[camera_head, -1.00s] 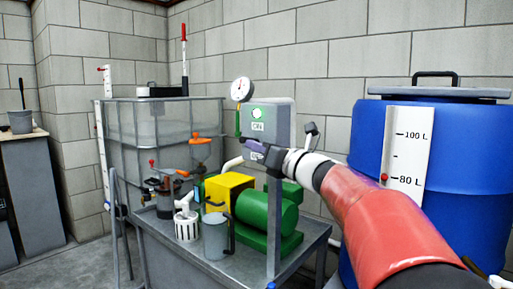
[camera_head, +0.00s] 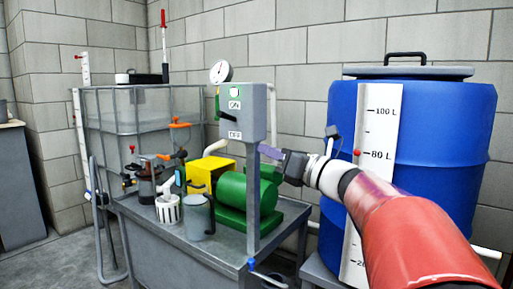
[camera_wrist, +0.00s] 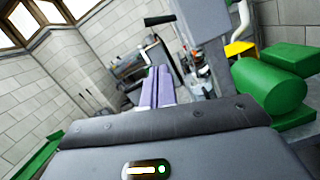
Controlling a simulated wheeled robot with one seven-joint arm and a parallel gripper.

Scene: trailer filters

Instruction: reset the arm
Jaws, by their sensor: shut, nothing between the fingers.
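My gripper (camera_head: 268,152) is at the end of my arm, which reaches in from the lower right of the head view. Its purple fingers are shut together with nothing between them.
A grey metal table (camera_head: 190,240) holds the yellow block (camera_head: 207,172), a white strainer (camera_head: 168,209) and a grey jug (camera_head: 198,217). A clear caged tank (camera_head: 140,120) stands behind. A blue drum (camera_head: 440,130) with a level scale (camera_head: 378,130) is at right. Floor shows at lower left.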

